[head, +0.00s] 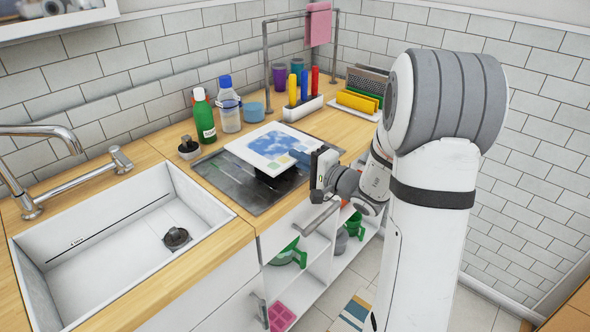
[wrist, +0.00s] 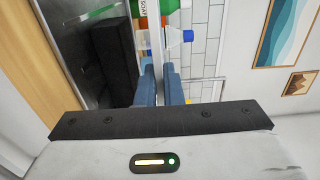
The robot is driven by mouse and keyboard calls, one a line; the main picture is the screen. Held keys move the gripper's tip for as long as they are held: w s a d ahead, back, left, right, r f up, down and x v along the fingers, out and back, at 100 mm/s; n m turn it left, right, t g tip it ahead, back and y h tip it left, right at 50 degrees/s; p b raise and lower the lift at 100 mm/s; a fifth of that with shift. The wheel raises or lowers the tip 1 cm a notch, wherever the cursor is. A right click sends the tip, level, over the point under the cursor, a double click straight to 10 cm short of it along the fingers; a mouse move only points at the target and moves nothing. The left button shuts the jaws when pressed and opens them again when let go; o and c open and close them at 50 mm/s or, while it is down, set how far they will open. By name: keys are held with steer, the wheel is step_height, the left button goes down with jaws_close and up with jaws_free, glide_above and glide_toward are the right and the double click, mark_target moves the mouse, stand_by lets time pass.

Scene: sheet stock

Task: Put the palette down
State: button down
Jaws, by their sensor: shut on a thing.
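The palette, a thin white square board with a blue and white picture and coloured patches (head: 262,140), is held roughly flat above a dark grey metal panel (head: 225,177) in the worktop. My gripper (head: 302,157) is shut on its right edge. In the wrist view the palette shows edge-on as a thin pale strip (wrist: 161,30) between the two blue fingers of my gripper (wrist: 161,85). A black block (head: 275,187) is under the palette; it also shows in the wrist view (wrist: 112,62). Whether the palette touches it, I cannot tell.
A green bottle (head: 204,117), a clear bottle with a blue cap (head: 229,108) and a blue bowl (head: 253,111) stand behind the panel. A white holder with coloured sticks (head: 303,109) is behind right. The sink (head: 110,240) is left.

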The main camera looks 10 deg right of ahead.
steer(key=shift+s+a+f, duration=0.1)
steer(key=shift+f, duration=1.75)
steer(key=shift+f+b, duration=0.15)
steer(key=shift+b, duration=0.15)
steer(key=c, duration=1.6)
jaws_free()
steer(key=shift+o, duration=0.2)
